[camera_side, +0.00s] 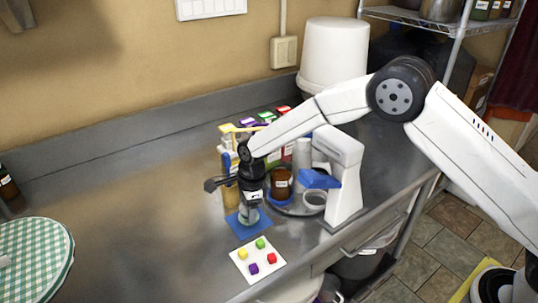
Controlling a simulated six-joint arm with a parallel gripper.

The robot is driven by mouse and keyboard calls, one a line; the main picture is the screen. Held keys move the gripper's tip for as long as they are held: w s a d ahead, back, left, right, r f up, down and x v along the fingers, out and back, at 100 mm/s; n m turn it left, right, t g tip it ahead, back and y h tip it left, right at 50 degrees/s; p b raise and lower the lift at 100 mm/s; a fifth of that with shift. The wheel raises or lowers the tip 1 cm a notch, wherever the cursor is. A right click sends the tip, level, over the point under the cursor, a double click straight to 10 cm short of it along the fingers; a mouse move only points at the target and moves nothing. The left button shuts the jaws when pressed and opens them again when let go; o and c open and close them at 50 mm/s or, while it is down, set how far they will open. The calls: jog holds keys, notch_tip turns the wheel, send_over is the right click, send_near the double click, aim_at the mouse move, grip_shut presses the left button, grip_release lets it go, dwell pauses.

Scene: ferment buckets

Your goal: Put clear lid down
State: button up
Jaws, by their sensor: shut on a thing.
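My gripper (250,203) points down over a small blue mat (236,228) on the steel counter. It is shut on a small clear thing (248,215), which looks like the clear lid. The fingers hide much of it, and I cannot tell whether it touches the mat. A white card (240,256) with small coloured cubes on it lies just in front of the mat.
Colour-topped containers (228,134) stand behind. A checked cloth cover (33,258) is at far left. The counter between is clear.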

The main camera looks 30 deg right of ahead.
jog(key=shift+f, duration=0.15)
jog(key=o, duration=1.3)
jog(key=shift+c, duration=0.2)
notch_tip(320, 180, up, 12)
jog(key=d, duration=0.1)
jog(key=shift+s+d, duration=0.15)
jog(key=shift+d, duration=0.05)
